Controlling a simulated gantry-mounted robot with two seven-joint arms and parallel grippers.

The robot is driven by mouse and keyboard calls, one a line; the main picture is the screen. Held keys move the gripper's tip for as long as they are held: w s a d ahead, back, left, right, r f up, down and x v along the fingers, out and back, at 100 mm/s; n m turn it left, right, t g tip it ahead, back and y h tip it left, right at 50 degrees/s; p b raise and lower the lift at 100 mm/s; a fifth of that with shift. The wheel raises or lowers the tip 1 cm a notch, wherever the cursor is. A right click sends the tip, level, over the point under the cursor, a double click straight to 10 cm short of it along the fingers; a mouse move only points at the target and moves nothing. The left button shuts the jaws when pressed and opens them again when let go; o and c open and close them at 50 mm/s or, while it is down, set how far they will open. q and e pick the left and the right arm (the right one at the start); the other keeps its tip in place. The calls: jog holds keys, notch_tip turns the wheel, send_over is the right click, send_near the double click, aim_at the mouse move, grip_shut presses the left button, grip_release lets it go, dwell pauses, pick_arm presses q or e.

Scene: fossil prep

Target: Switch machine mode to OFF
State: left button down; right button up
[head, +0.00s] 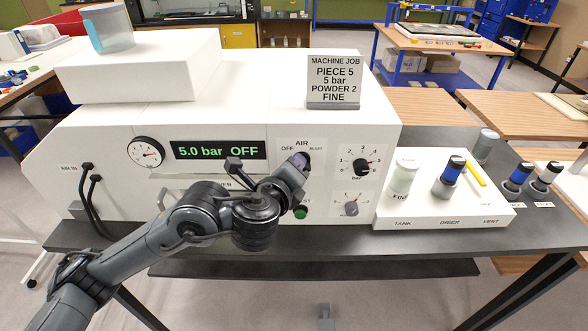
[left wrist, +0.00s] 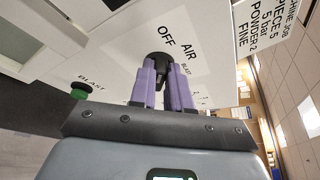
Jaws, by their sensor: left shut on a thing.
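The white machine (head: 100,125) has a display (head: 218,150) that reads "5.0 bar OFF". Its AIR mode knob is labelled OFF on the left and BLAST on the right. In the head view my left gripper (head: 298,163) covers this knob. In the left wrist view the black knob (left wrist: 159,60) shows between the purple fingers of my left gripper (left wrist: 165,76), which is shut on it. The exact direction of its pointer is hidden by the fingers. My right gripper is not in view.
A green button (head: 300,212) is just below my left gripper. A bar dial (head: 362,167) and a lower grey knob (head: 351,208) are to its right. A job sign (head: 334,80) stands on the machine. A white block (head: 440,212) holds jars at the right.

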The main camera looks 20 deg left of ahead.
pick_arm(q)
jog(key=c, duration=1.1)
grip_release()
jog(key=shift+p+v, duration=2.8)
jog(key=shift+v, duration=2.6)
